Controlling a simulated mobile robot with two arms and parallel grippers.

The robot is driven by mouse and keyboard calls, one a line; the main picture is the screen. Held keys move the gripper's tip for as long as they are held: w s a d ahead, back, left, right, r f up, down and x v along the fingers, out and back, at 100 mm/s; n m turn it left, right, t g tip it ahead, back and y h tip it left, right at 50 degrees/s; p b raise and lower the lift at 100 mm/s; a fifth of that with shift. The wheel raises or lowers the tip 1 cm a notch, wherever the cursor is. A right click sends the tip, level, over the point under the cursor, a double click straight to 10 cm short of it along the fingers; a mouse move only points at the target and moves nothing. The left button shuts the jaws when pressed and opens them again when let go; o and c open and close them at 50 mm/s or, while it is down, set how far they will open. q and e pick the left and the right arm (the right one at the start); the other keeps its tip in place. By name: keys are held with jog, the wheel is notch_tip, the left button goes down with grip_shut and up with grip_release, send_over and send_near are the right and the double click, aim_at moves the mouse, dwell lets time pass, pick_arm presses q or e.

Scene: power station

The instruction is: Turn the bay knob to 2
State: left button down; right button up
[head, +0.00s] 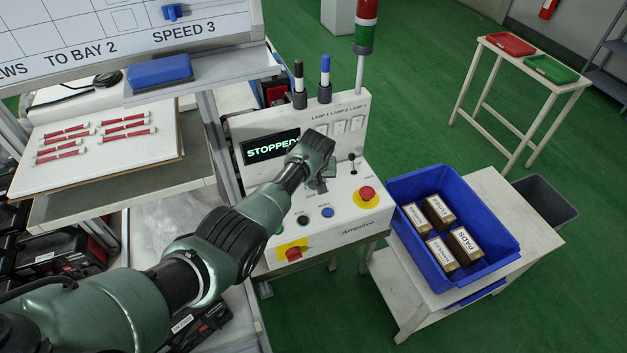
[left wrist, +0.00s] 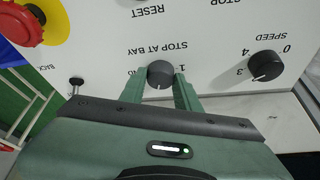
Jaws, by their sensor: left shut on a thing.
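The bay knob (left wrist: 159,73) is a dark round knob on the white control panel (head: 343,205), under the label STOP AT BAY in the left wrist view. The figure 1 shows beside it; the figure 2 and the knob's pointer cannot be made out. My left gripper (left wrist: 162,84) is shut on the bay knob, one green finger on each side. In the head view my left gripper (head: 322,180) is over the panel, and its wrist hides the knob. My right gripper is not in view.
The speed knob (left wrist: 266,66) is beside the bay knob. A red emergency button (head: 367,194), a blue button (head: 327,212) and a red-yellow switch (head: 293,252) are on the panel. The display (head: 272,147) reads STOPPED. A blue crate (head: 408,237) with boxes stands right.

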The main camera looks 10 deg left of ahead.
pick_arm(q)
jog(key=shift+d+f+n+y+b, duration=0.1)
jog(key=shift+f+n+y+b, duration=0.15)
jog(key=shift+n+b, duration=0.6)
jog(key=n+g+y+b, duration=0.1)
jog(key=n+b, duration=0.2)
jog(key=b, duration=0.2)
jog(key=n+g+y+b, duration=0.1)
jog(key=n+b, duration=0.3)
jog(key=b, duration=0.1)
jog(key=shift+w+d, duration=0.1)
jog(key=shift+w, duration=0.05)
jog(key=shift+r+n+b, duration=0.15)
jog(key=shift+n+b, duration=0.4)
jog(key=shift+b, duration=0.3)
jog(key=shift+r+y, duration=0.1)
jog(key=shift+y, duration=0.15)
jog(key=c, duration=1)
grip_release()
jog(key=shift+c, duration=0.2)
